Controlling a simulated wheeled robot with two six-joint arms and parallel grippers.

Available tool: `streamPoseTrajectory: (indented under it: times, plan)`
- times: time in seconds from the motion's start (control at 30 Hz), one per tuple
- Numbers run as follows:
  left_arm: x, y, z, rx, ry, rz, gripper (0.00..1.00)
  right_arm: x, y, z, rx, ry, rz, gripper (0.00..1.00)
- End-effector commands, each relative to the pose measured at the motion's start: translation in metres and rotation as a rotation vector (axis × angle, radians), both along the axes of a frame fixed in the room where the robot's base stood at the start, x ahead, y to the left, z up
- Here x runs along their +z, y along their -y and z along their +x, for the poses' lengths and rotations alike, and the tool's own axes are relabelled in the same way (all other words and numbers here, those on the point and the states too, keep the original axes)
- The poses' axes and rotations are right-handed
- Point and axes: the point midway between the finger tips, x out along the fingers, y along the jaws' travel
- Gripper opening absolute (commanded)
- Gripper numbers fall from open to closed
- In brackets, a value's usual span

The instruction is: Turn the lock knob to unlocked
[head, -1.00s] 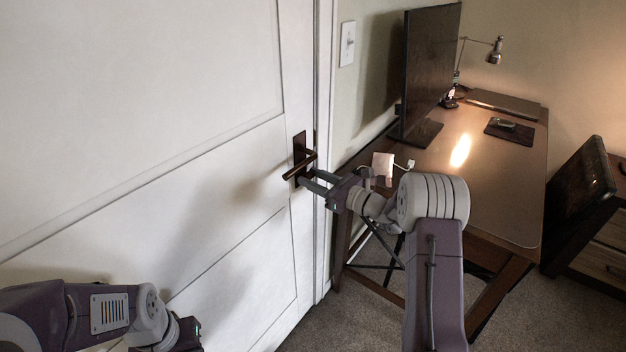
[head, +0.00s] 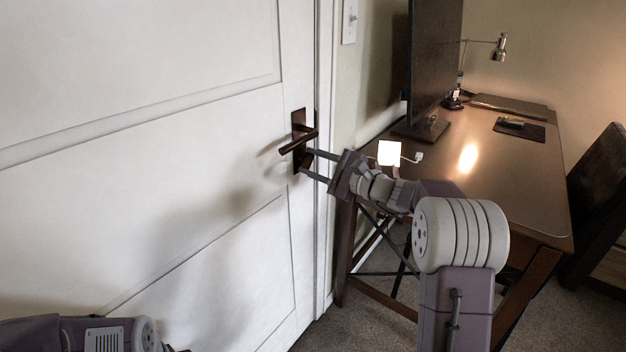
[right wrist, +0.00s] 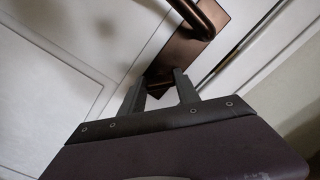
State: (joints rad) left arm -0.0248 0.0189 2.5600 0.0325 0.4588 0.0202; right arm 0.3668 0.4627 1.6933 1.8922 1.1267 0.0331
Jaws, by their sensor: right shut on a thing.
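The lock knob (right wrist: 158,88) is a small dark piece low on the door's bronze plate, below the lever handle. In the right wrist view it shows between the fingers of my right gripper (right wrist: 161,90). In the head view, my right gripper (head: 305,161) reaches the lower end of the plate (head: 299,122) from the right and is shut on the knob. The fingers largely hide the knob there, and I cannot tell its turn angle. My left arm shows at the lower left; its gripper is out of frame.
The bronze lever handle (head: 298,141) sticks out just above the right fingers; it also shows in the right wrist view (right wrist: 190,14). The white door (head: 130,190) fills the left. A desk (head: 500,190) with a monitor (head: 433,65) stands right of the frame, close to my right arm.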

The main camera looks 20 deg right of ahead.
Motion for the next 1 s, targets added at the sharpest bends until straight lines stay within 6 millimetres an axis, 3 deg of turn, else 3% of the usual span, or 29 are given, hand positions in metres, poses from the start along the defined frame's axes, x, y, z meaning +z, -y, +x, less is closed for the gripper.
streamPoseTrajectory:
  times: [0.03, 0.4, 0.7, 1.0]
  plan:
    - [-0.019, 0.0, 0.0, 0.0, 0.0, 0.0, 0.36, -0.01, 0.0, 0.0, 0.0, 0.031, -0.037, 0.0]
    - [-0.079, 0.0, 0.0, 0.0, 0.0, 0.0, 0.36, -0.009, -0.001, 0.0, -0.001, 0.237, -0.302, 0.0]
    - [-0.109, 0.0, 0.0, 0.0, 0.0, 0.0, 0.36, -0.007, -0.001, -0.001, 0.0, 0.36, -0.46, 0.0]
    - [-0.122, 0.0, 0.0, 0.0, 0.0, 0.0, 0.36, -0.005, -0.001, 0.0, 0.0, 0.421, -0.542, 0.0]
